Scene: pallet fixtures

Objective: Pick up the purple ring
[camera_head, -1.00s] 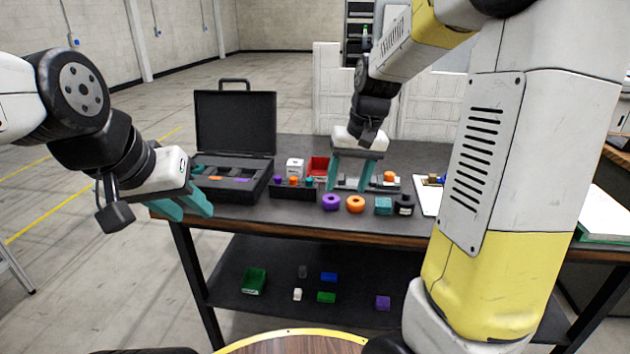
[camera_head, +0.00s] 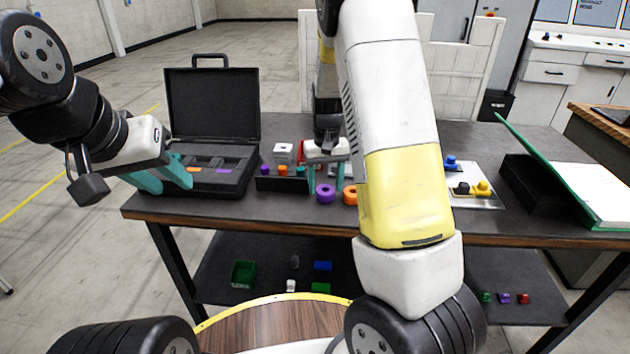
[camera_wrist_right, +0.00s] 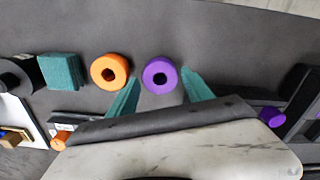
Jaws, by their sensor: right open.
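The purple ring (camera_head: 325,193) lies flat on the dark table near its front edge, left of the orange ring (camera_head: 349,195). My right gripper (camera_head: 326,176) is open over the table at the purple ring. In the right wrist view, the purple ring (camera_wrist_right: 160,76) shows between the tips of the right gripper's teal fingers (camera_wrist_right: 161,90), with its hole visible. The orange ring (camera_wrist_right: 109,72) lies just outside the left finger. I cannot tell the height of the fingers above the ring. My left gripper (camera_head: 164,181) is open and empty, in front of the black case.
An open black case (camera_head: 212,105) stands on the left of the table. A small dark rack (camera_head: 282,184) with coloured pegs is left of the purple ring. A teal block (camera_wrist_right: 62,71) lies beyond the orange ring. A green binder (camera_head: 560,165) is at the right.

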